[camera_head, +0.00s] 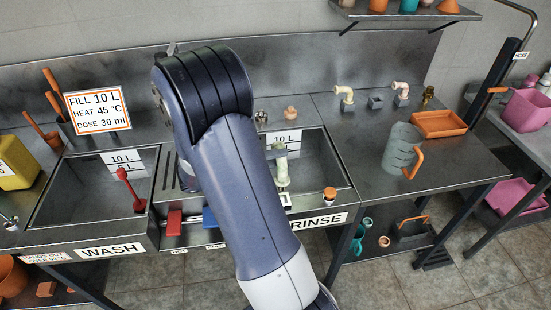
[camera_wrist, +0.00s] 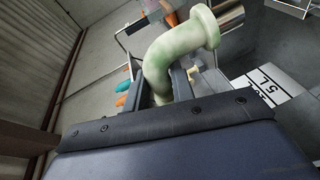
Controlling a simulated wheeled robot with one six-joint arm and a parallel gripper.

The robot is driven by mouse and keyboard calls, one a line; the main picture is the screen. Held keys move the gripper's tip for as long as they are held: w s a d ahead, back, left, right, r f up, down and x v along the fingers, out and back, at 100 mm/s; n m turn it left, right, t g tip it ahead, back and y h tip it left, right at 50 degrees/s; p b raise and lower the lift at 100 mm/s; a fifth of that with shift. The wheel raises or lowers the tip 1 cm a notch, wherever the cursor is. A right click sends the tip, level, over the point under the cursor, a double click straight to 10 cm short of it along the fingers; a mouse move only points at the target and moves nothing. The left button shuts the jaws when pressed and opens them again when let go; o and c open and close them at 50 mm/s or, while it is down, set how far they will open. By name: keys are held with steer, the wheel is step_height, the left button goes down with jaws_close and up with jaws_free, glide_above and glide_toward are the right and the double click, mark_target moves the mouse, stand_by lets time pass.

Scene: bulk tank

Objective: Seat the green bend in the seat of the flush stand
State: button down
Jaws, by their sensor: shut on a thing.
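The green bend (camera_wrist: 165,55) is a pale green curved pipe with a flanged mouth, held between the two fingers of my gripper (camera_wrist: 162,84) in the wrist view. A shiny metal cylinder (camera_wrist: 231,18) shows at its flanged mouth; I cannot tell whether they are joined. In the head view the green bend (camera_head: 282,172) shows over the rinse sink, right of my arm, which hides my fingers there. On the right counter stand a cream bend (camera_head: 344,94), a small grey block (camera_head: 376,102) and a pinkish bend (camera_head: 401,91). I cannot tell which part is the flush stand's seat.
The rinse sink (camera_head: 325,176) and wash sink (camera_head: 75,195) lie in the steel bench. A clear jug (camera_head: 399,148) with an orange handle and an orange tray (camera_head: 439,124) stand on the right counter.

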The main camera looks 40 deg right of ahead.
step_height(320, 180, down, 4)
steer(key=b, duration=0.3)
steer(key=shift+f+b, duration=0.15)
steer(key=shift+b, duration=0.2)
steer(key=shift+b, duration=0.95)
stand_by(1.4)
steer(key=shift+f+b, duration=1.9)
steer(key=shift+b, duration=0.25)
steer(key=c, duration=1.1)
jaws_free()
steer(key=b+v, duration=0.1)
steer(key=v, duration=1)
steer(key=shift+s, duration=0.1)
steer(key=shift+d, duration=0.15)
